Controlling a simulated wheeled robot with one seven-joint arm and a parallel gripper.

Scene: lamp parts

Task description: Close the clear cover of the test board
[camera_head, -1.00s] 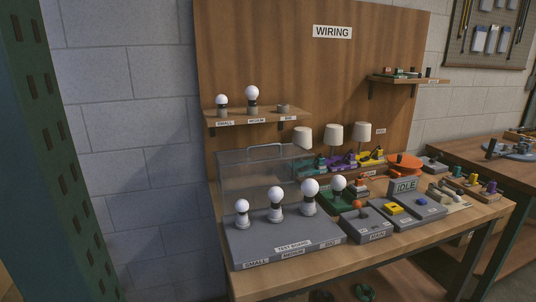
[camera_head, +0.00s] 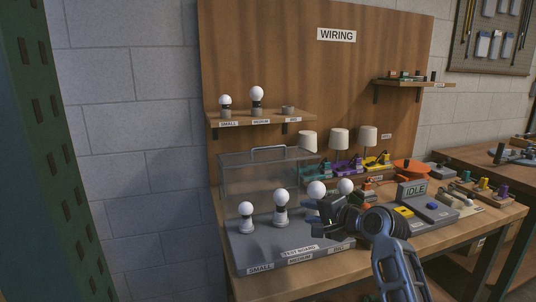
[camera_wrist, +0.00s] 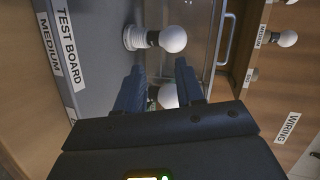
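The test board (camera_head: 250,252) is a grey base at the front left of the bench, with several white bulbs in sockets on it. Its clear cover (camera_head: 240,180) stands raised along the back edge, with its handle (camera_head: 268,149) at the top. In the wrist view the board (camera_wrist: 88,25) is at left and the cover's handle (camera_wrist: 226,40) at upper right. My gripper (camera_head: 322,208) is over the board's right part, in front of the cover and apart from its handle. Its fingers (camera_wrist: 160,78) are spread, with a bulb visible beyond them. My arm hides part of the board's right end.
A shelf (camera_head: 262,117) with bulbs is on the wooden panel above the cover. Several small lamps (camera_head: 340,137) stand behind the board. An IDLE display (camera_head: 412,190) and grey control boxes are to its right.

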